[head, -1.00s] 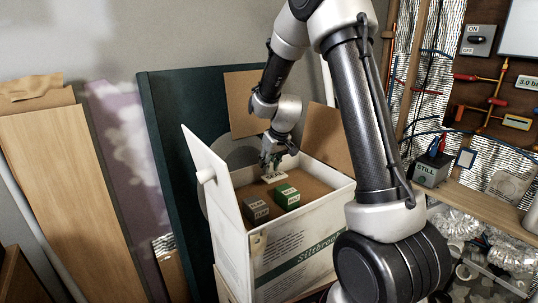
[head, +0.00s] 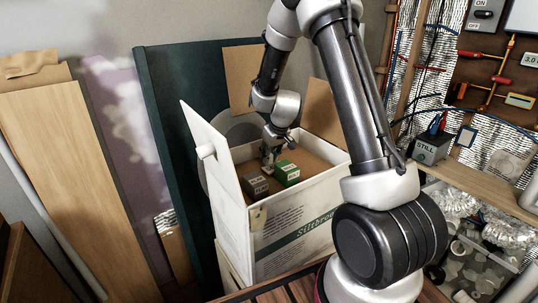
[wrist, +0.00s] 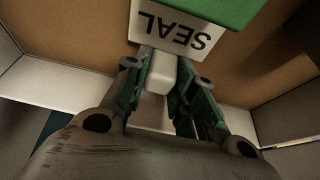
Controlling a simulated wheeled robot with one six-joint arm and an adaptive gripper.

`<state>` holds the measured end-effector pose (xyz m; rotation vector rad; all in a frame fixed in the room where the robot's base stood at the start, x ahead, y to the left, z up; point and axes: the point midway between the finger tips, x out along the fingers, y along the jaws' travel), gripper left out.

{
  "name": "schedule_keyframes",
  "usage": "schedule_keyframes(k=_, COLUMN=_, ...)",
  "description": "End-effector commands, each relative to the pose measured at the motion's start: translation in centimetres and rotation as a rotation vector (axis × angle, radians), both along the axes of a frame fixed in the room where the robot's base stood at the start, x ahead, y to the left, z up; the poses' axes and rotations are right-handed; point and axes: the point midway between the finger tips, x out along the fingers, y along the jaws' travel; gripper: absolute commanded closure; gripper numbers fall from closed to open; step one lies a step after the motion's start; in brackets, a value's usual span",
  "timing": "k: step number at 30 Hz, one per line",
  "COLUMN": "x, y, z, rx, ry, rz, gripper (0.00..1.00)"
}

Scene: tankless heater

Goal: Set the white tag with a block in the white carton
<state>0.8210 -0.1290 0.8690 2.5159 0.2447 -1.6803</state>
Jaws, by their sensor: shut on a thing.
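The white carton (head: 325,197) stands open, its left flap raised. My gripper (head: 268,160) reaches down inside it, behind the two blocks. In the wrist view my gripper (wrist: 162,85) has its green-lined fingers closed on the small white block of the white tag (wrist: 160,74). A green block (head: 287,172) with a white face lies close by.
A grey block (head: 256,184) lies in the carton to the left of the green one. The carton's walls and raised flap (head: 215,165) surround my gripper. A dark green panel (head: 165,120) leans behind. A shelf with a grey "STILL" box (head: 431,148) is at right.

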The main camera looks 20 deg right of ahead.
Motion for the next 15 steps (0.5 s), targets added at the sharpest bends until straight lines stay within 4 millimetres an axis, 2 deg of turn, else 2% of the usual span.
schedule_keyframes(k=15, x=0.00, y=0.01, z=-0.58, rx=0.001, ry=0.000, rz=-0.001, gripper=0.94)
